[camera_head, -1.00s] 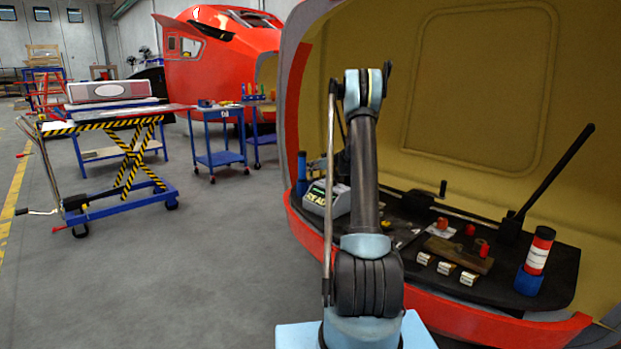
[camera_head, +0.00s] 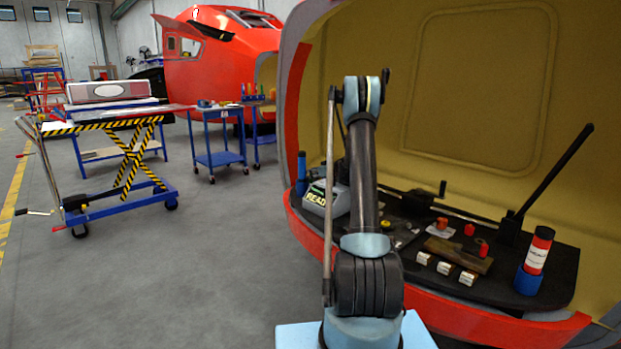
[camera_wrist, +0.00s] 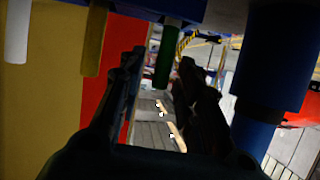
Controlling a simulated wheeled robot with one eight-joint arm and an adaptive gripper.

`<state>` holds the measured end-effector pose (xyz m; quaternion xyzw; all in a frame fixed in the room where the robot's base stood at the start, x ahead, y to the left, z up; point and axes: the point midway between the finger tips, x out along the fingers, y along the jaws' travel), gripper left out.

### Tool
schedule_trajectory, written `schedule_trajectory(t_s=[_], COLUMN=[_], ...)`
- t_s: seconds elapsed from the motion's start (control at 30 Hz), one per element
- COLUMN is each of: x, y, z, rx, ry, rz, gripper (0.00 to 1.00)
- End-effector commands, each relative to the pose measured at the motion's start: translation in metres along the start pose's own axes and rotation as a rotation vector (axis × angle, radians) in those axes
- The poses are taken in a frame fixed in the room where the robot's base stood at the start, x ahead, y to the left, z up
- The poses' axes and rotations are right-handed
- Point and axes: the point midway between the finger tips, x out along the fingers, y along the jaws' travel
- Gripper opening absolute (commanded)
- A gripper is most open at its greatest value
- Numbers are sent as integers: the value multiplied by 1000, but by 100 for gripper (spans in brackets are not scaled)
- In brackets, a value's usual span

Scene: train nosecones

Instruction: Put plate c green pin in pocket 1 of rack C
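In the wrist view a green pin (camera_wrist: 163,62) projects down in the picture from a dark blue bar (camera_wrist: 182,8). A yellowish pin (camera_wrist: 92,45) and a whitish pin (camera_wrist: 17,35) project in the same row to its left. My gripper (camera_wrist: 161,66) is open. Its two dark fingers lie to either side of the green pin in the picture, with gaps visible; I cannot tell how deep the pin sits between them. My gripper is hidden behind my arm in the head view. Neither this pin nor rack C can be made out there.
A thick blue cylinder (camera_wrist: 275,60) is close at the right of the wrist view. In the head view, a black shelf (camera_head: 400,282) holds a grey display box (camera_head: 337,200), several small white blocks (camera_head: 445,268) and a red-and-white canister (camera_head: 538,252). Open floor lies left.

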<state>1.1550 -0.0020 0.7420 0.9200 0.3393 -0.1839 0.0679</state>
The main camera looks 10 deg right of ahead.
Motion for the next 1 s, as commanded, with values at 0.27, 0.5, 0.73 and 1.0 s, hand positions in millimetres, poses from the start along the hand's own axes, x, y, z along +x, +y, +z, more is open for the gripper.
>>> schedule_trajectory(t_s=[0.27,0.5,0.73,1.0], x=[-14,-59,-98,-120], y=[0,0,0,-2], z=[-1,-1,-1,-2], rx=[0,2,1,1], ry=[0,1,0,-2], rz=[1,2,0,-2], gripper=[32,32,32,32])
